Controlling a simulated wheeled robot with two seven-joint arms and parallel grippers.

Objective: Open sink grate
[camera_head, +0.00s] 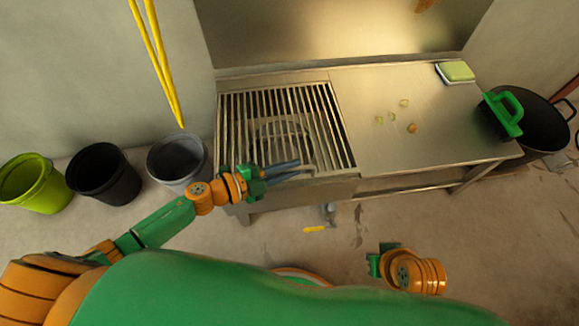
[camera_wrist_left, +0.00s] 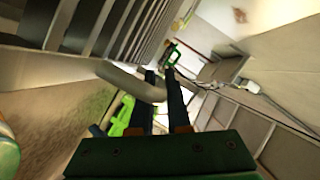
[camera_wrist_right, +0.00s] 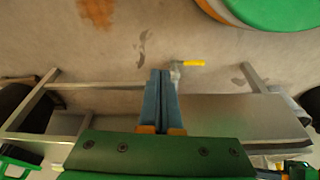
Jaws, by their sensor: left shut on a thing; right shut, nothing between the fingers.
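The sink grate (camera_head: 287,115), a panel of parallel metal bars, lies over the sink at the left end of the steel counter. A drain shape shows dimly through the bars. My left gripper (camera_head: 297,168) is at the grate's front edge. In the left wrist view its fingers (camera_wrist_left: 168,88) are shut on the grate's curved grey handle (camera_wrist_left: 130,80), and the bars show close by. My right gripper (camera_wrist_right: 160,98) is shut and empty in the right wrist view, held low in front of the counter. Its fingertips are hidden in the head view.
A green scrubber-like tool (camera_head: 503,112) stands by a black pan (camera_head: 535,125) at the right. A sponge (camera_head: 457,71) and several scraps (camera_head: 411,128) lie on the counter. Buckets (camera_head: 98,172) stand at the left. A yellow-handled valve (camera_head: 315,229) is below the sink.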

